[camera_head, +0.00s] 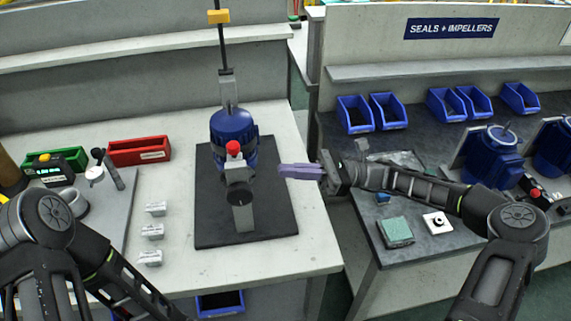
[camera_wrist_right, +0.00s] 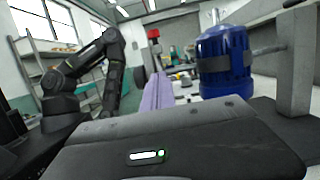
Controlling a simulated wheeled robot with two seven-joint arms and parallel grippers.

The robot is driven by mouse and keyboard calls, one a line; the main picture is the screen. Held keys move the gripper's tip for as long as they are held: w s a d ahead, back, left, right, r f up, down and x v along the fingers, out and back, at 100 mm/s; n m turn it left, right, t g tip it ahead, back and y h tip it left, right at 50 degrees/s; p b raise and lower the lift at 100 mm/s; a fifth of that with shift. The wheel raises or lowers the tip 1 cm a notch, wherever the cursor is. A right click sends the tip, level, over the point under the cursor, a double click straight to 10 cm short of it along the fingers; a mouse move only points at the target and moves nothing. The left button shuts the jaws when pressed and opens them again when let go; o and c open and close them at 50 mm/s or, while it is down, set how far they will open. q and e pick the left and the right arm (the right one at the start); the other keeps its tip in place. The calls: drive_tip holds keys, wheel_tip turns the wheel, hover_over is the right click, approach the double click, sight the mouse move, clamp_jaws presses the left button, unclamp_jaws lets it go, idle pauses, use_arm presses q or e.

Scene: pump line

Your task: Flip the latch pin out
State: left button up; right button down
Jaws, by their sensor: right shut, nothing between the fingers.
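A blue pump or motor (camera_head: 232,128) with a dark band around it stands on a black mat (camera_head: 265,215). In front of it a red ball knob (camera_head: 233,147) tops a grey metal fixture (camera_head: 243,215); I cannot tell for sure which part is the latch pin. My right gripper (camera_head: 283,169), with purple fingers, is shut and empty, to the right of the knob and apart from it. In the right wrist view the fingers (camera_wrist_right: 158,92) point past the blue body (camera_wrist_right: 225,60), with the red knob (camera_wrist_right: 153,33) beyond their tips. My left gripper is out of view.
A grey post (camera_wrist_right: 295,60) stands behind the blue body. Left on the bench are small light blocks (camera_head: 152,231), a green bin (camera_head: 62,160) and a red bin (camera_head: 138,150). A dark bench at right holds blue bins (camera_head: 388,110); a gap separates the benches.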

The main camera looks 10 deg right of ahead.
sight(234, 150)
drive_tip(key=a+r+p, duration=0.3)
drive_tip(key=a+r, duration=0.3)
drive_tip(key=a, duration=0.2)
drive_tip(key=shift+p, duration=0.3)
drive_tip(key=shift+a, duration=0.1)
wheel_tip(234, 150, up, 2)
drive_tip(key=shift+r+p, duration=0.2)
drive_tip(key=shift+p, duration=0.7)
